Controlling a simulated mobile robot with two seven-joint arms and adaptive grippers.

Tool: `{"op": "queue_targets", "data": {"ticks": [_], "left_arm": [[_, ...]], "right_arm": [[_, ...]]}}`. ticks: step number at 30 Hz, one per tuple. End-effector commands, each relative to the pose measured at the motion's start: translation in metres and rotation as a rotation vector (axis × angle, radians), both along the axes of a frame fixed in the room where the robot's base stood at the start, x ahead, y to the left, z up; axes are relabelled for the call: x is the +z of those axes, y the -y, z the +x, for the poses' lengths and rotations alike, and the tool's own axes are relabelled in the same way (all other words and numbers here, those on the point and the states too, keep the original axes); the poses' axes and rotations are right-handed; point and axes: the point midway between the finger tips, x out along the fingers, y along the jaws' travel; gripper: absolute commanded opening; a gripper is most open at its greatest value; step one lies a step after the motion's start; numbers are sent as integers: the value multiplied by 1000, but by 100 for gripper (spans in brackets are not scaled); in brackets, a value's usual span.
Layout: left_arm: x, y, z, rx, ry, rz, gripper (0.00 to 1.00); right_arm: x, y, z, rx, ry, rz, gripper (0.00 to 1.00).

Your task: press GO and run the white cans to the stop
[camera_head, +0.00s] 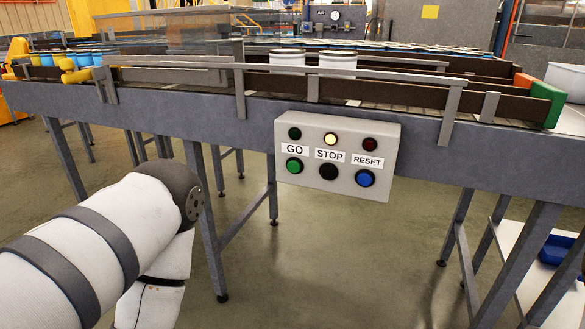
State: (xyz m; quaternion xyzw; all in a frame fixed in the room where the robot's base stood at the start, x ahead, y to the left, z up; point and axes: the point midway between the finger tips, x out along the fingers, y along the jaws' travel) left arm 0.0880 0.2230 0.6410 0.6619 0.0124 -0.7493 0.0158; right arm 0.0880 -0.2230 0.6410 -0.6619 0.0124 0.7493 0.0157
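Two white cans, one (287,58) left of the other (337,64), stand upright on the roller conveyor behind its front rail (400,75). Their lower parts are partly hidden by the rail. The grey control box (338,150) hangs on the conveyor's front side. It carries a green GO button (294,166), a black STOP button (328,172) and a blue RESET button (365,178). Above them, the middle lamp (330,139) glows yellow; the green and red lamps are dark. A green block (547,104) closes the conveyor's right end. Neither gripper shows.
My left arm fills the lower left, left of the box. Blue-banded cans (84,57) and yellow parts (75,72) are at the conveyor's left end. Many cans (420,48) line a lane behind. A shelf with a blue bin (562,252) stands lower right. The floor before the box is clear.

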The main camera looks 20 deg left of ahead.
Motion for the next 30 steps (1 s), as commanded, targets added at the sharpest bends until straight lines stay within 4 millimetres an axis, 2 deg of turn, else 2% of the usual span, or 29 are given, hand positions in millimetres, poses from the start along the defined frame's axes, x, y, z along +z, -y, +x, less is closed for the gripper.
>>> {"op": "queue_targets", "data": {"ticks": [1,3,4,30], "left_arm": [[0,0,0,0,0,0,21],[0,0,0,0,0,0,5],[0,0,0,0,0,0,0],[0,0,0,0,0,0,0]], "right_arm": [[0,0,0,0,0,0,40],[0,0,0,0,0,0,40],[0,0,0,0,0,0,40],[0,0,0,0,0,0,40]]}}
